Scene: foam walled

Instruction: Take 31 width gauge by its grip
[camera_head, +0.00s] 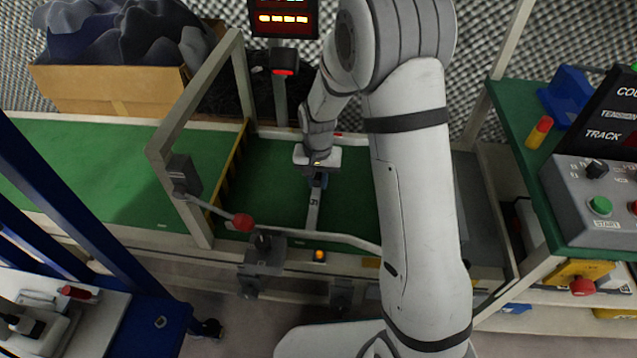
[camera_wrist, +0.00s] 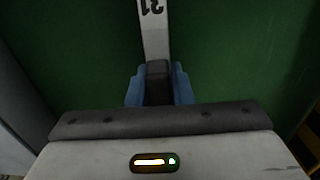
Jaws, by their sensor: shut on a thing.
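The 31 width gauge (camera_head: 313,208) is a pale flat bar on the green belt surface, marked with dark digits. In the wrist view the gauge (camera_wrist: 154,35) runs away from me with "31" near the top edge. Its dark grip (camera_wrist: 158,82) sits between the blue fingers of my gripper (camera_wrist: 159,88). My gripper (camera_head: 318,180) is shut on that grip, in the middle of the green bed in the head view. The fingertips are partly hidden by my wrist in the head view. I cannot tell whether the gauge touches the belt.
A pale gate frame (camera_head: 196,150) with a red-knobbed lever (camera_head: 243,222) stands left of my gripper. A cardboard box of dark foam (camera_head: 120,90) is at the back left. A control panel (camera_head: 600,205) stands right.

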